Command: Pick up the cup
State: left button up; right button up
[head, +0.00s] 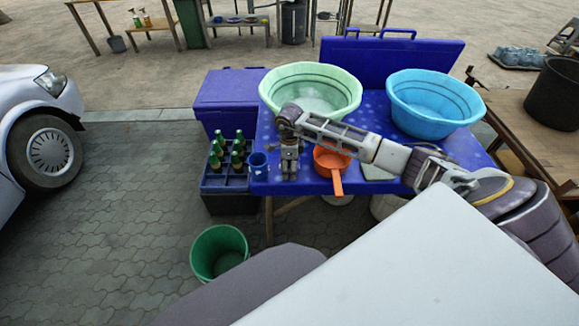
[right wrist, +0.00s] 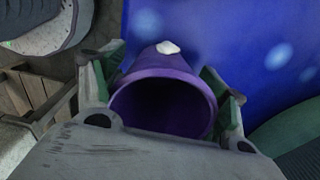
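The blue cup (head: 258,168) stands upright at the left front corner of the blue table (head: 378,206). My right gripper (head: 289,172) hangs over the table just right of the cup, with a small gap between them in the head view. In the right wrist view the cup (right wrist: 165,85) shows purple-blue, its dark mouth facing the camera. It lies in line between the two spread fingers of the gripper (right wrist: 168,85). The fingers look open, and I see no clear grip on the cup. My left gripper is out of view.
An orange dipper (head: 326,161) sits right of the gripper. A green basin (head: 311,88) and a blue basin (head: 427,104) stand behind. A crate of green bottles (head: 228,184) is left of the table. A green bucket (head: 219,250) stands on the paving.

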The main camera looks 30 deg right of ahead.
jog(key=c, duration=0.6)
jog(key=shift+r, duration=0.15)
jog(key=shift+r, duration=4.85)
